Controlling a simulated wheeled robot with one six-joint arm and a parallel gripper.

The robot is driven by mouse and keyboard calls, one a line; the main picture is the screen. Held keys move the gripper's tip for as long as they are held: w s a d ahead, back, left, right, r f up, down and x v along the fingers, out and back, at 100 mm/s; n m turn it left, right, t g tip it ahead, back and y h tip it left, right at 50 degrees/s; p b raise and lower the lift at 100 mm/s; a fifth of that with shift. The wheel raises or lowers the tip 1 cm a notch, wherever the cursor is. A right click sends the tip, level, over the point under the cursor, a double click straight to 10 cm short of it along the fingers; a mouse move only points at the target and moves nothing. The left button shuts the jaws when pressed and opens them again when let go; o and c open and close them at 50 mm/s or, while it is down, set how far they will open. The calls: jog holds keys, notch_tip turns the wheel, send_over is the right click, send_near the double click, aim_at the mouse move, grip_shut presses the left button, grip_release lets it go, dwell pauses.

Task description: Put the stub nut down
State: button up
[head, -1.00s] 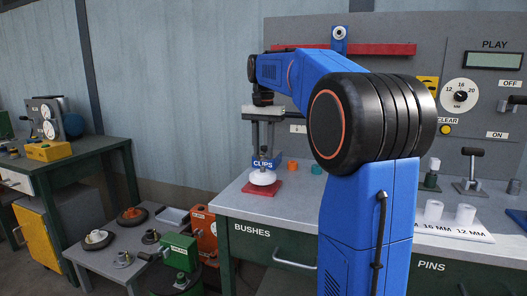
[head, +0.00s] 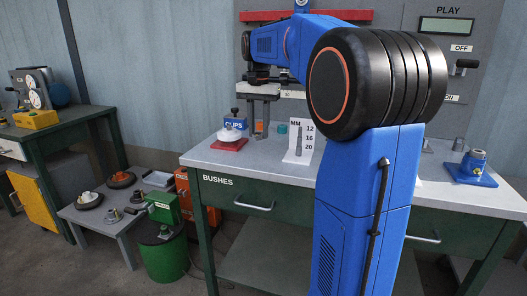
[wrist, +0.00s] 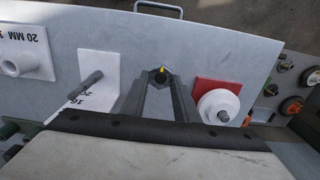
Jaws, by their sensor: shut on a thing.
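In the wrist view the stub nut (wrist: 161,77) is a small dark hex piece with a yellow mark. It sits between the fingertips of my gripper (wrist: 160,80), which is shut on it. In the head view my gripper (head: 261,132) points down over the bench (head: 215,157), between the red mat and the white size card. The nut cannot be made out there. I cannot tell whether it touches the bench top.
A white domed piece (wrist: 218,106) stands on the red mat (wrist: 203,83), right of my gripper in the wrist view. The size card (wrist: 103,60) with a grey pin (wrist: 90,81) is to the left. A blue CLIPS box (head: 235,124) stands behind the mat.

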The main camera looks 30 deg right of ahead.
aim_at(259, 157)
jog(key=shift+f, duration=3.3)
jog(key=shift+f, duration=0.1)
jog(key=o, duration=1.2)
jog(key=shift+c, duration=0.2)
notch_tip(259, 157, up, 12)
jog(key=s+a+f+n+t, duration=0.2)
jog(key=s+a+f+n, duration=0.3)
jog(key=s+a+f, duration=0.3)
jog(key=s+a+f+n+t, duration=0.2)
jog(key=s+a+f+n, duration=0.3)
jog(key=s+f, duration=1.1)
jog(key=s+a, duration=0.3)
jog(key=s, duration=0.2)
jog(key=shift+s+f+t, duration=0.2)
jog(key=shift+f+t, duration=0.05)
jog(key=shift+t, duration=0.15)
